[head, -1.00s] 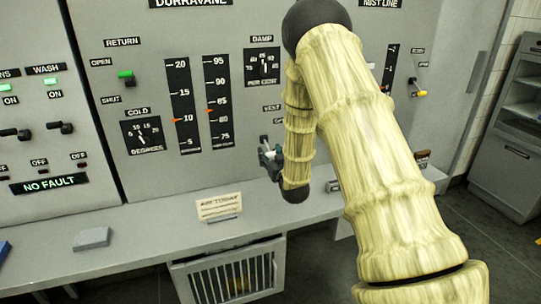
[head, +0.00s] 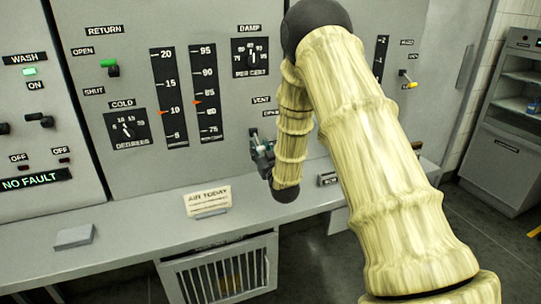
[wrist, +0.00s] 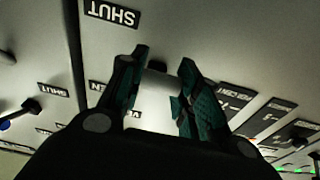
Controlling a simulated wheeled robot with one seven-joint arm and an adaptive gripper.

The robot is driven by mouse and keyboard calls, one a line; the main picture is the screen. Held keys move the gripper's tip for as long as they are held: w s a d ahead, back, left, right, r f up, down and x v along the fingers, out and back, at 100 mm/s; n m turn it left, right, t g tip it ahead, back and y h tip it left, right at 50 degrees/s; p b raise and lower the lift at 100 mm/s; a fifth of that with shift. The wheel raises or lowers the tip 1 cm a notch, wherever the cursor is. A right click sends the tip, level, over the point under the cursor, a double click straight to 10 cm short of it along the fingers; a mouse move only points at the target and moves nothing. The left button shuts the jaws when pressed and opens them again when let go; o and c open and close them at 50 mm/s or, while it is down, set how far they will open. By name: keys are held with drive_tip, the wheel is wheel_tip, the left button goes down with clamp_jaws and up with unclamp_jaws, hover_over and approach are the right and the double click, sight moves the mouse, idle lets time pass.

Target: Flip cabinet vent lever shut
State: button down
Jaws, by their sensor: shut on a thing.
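The vent lever is under the VENT label (head: 261,99) on the grey cabinet front. My gripper (head: 262,150) is at it in the head view, below the label, and hides most of the lever. In the wrist view my gripper (wrist: 163,100) has its two teal fingers on either side of a pale, smooth piece (wrist: 156,84), which seems to be the lever's handle. The fingers are shut on it. The SHUT label (wrist: 112,12) shows upside down at the top of the wrist view. The lever's exact angle is hard to tell.
A ledge (head: 130,245) runs under the panel, with an AIR TODAY card (head: 208,200) and a grey block (head: 74,237). A barred crate (head: 222,275) is below.

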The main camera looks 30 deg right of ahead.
drive_tip(key=shift+f+b, duration=0.35)
drive_tip(key=shift+r+t, duration=0.2)
drive_tip(key=shift+t, duration=0.1)
drive_tip(key=c, duration=1)
unclamp_jaws()
drive_tip(key=v, duration=1.2)
drive_tip(key=shift+f, duration=0.1)
